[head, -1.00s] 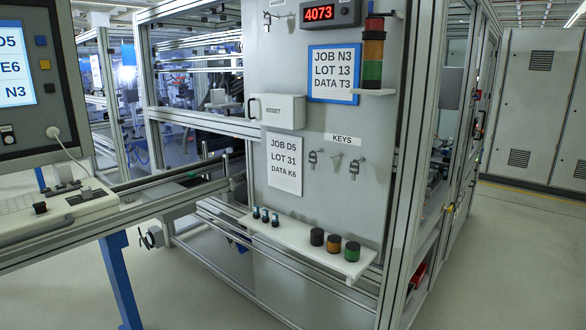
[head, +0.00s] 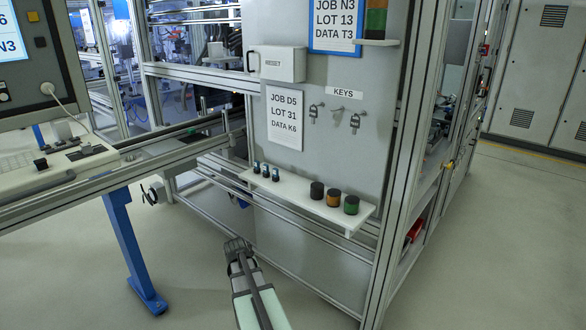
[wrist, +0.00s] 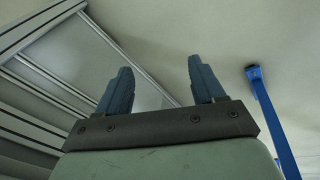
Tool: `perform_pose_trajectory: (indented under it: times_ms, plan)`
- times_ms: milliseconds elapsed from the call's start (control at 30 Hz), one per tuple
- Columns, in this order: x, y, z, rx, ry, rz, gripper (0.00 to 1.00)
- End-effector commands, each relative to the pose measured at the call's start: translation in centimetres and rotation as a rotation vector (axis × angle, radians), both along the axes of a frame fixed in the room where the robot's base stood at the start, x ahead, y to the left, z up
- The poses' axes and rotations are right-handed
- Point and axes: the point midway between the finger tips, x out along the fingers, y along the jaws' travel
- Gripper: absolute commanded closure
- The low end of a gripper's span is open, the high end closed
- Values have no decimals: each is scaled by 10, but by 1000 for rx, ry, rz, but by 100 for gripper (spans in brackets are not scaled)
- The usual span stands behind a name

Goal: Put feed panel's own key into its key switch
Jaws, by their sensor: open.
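Two small keys hang on hooks on the grey cabinet face under a "KEYS" label. The left key (head: 314,117) and the right key (head: 355,124) have tags too small to read. A panel with a screen (head: 8,35) stands at the left edge, partly cut off. It carries buttons and a cable plug, and I cannot tell whether a key switch is among them. My gripper (head: 236,245) is low in front of the cabinet, well below the keys. In the wrist view its two fingers (wrist: 160,72) are apart, with nothing between them.
A shelf (head: 225,172) with small bottles and dark, orange and green cylinders juts out above my gripper. A keyboard desk (head: 60,170) and blue leg (head: 130,250) stand left. Floor right is clear.

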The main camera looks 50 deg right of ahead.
Motion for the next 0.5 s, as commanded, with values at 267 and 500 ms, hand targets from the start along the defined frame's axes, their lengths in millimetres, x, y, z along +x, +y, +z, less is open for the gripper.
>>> perform_pose_trajectory:
  times_ms: [267, 500]
  plan:
    - [28, -99, 102, -214, -53, -4, 32]
    - [37, -180, 208, -446, -28, 61, 32]
